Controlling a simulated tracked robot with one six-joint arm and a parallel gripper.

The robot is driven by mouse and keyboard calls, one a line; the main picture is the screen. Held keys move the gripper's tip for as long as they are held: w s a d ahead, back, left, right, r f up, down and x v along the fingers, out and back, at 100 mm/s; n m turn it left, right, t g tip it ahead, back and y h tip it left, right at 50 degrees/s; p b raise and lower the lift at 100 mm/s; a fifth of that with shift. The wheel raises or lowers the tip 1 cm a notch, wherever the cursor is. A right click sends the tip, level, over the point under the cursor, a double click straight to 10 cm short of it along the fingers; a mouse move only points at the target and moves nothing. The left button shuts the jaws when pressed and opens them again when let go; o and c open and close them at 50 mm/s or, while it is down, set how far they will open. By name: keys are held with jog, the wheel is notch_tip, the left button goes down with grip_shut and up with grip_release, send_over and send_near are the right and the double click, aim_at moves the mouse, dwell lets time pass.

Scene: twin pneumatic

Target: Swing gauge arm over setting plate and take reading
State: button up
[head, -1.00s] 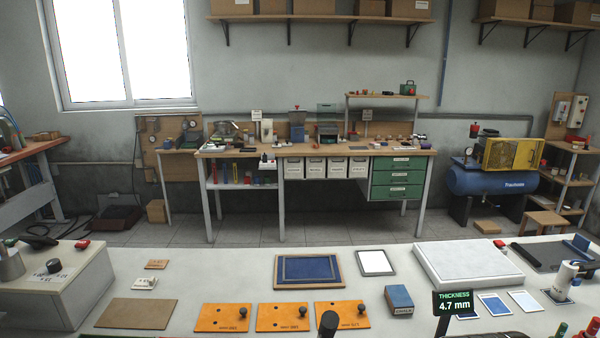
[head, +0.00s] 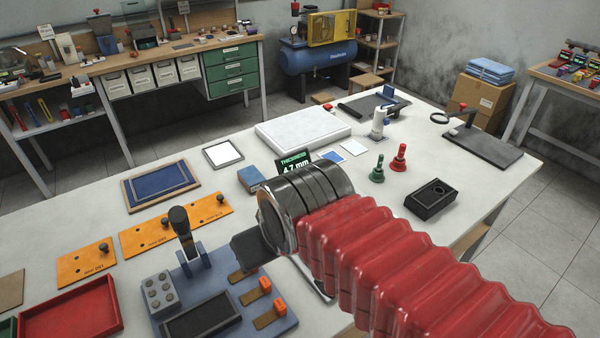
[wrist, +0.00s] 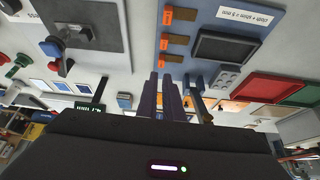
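A thickness display (head: 296,162) stands on the bench and reads 4.7 mm, partly hidden by my arm. A blue fixture base (head: 196,262) carries an upright black-handled lever (head: 180,222), a grey studded block (head: 160,291), a dark flat plate (head: 201,317) and several orange-tipped tabs. I cannot tell for certain which part is the gauge arm or the setting plate. The dark plate also shows in the wrist view (wrist: 228,48). My gripper (wrist: 162,78) points over the bench near the fixture. Its two dark fingers are close together; whether they are shut is unclear. In the head view my arm mostly hides it.
Orange plates (head: 176,228) with black knobs, a blue tray (head: 160,186) and a red tray (head: 72,312) lie around the fixture.

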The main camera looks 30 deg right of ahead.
jog(key=shift+o, duration=0.8)
jog(key=shift+d, duration=0.25)
jog(key=o, duration=0.6)
jog(key=w+d, duration=0.1)
jog(key=d+m, duration=0.1)
jog(key=d, duration=0.1)
jog(key=w+d+f+m+g, duration=0.1)
jog(key=d, duration=0.1)
jog(key=shift+w+d+h, duration=0.1)
jog(key=shift+w+h, duration=0.25)
jog(key=shift+h, duration=0.05)
jog(key=shift+o, duration=0.2)
jog(key=w+d+r+m+g, duration=0.1)
jog(key=w+d+m, duration=0.1)
jog(key=d, duration=0.4)
jog(key=w+d+r+m+g, duration=0.1)
jog(key=w+d+r+m, duration=0.1)
jog(key=d, duration=0.5)
jog(key=shift+w+m+g, duration=0.3)
jog(key=shift+w+m, duration=0.4)
jog(key=d+r+m+g, duration=0.2)
jog(key=d+r+m, duration=0.4)
jog(key=shift+w+d+y, duration=0.25)
jog(key=shift+w+y, duration=0.15)
jog(key=shift+w, duration=0.05)
jog(key=shift+f, duration=0.15)
notch_tip(320, 180, down, 14)
jog(key=shift+r, duration=0.15)
